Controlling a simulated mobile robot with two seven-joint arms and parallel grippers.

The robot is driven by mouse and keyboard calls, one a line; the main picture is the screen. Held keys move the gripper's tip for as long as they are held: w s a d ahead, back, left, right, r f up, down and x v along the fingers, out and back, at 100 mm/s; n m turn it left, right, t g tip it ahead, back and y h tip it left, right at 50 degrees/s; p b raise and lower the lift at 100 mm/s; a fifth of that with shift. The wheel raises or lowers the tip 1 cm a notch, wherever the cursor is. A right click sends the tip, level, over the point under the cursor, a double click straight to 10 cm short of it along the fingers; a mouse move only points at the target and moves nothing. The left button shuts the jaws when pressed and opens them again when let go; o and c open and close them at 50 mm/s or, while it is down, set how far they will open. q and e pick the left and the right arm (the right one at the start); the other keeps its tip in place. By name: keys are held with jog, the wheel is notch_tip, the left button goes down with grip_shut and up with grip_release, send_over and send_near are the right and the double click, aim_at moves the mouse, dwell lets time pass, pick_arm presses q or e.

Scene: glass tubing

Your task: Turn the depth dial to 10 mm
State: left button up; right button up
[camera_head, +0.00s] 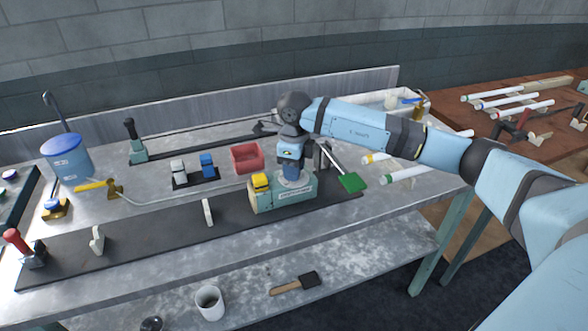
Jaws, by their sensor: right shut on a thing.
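The right arm comes in from the right. My right gripper (291,172) points down onto the top of a teal block-shaped device (295,197) on the dark rail strip. It is shut on the depth dial, of which only a pale round rim (296,184) shows under the fingers. The fingers hide most of the dial, and its scale and setting cannot be read. A yellow part (261,182) sits at the left end of the device. A rod with a green paddle (352,182) sticks out at its right. My left gripper is not in view.
A red bin (247,158) and a stand with a blue and a white block (194,173) are behind the device. A blue bucket (66,159) stands at the far left. Glass tubes (404,173) lie to the right. A brush (295,284) and white cup (209,303) are on the lower shelf.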

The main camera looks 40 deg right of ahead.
jog(key=shift+r, duration=0.1)
dwell(0.3)
jog(key=o, duration=0.9)
jog(key=shift+r, duration=0.3)
jog(key=shift+w+d+r, duration=0.1)
jog(key=shift+d+r, duration=0.05)
jog(key=shift+r, duration=6.45)
jog(key=shift+f, duration=0.1)
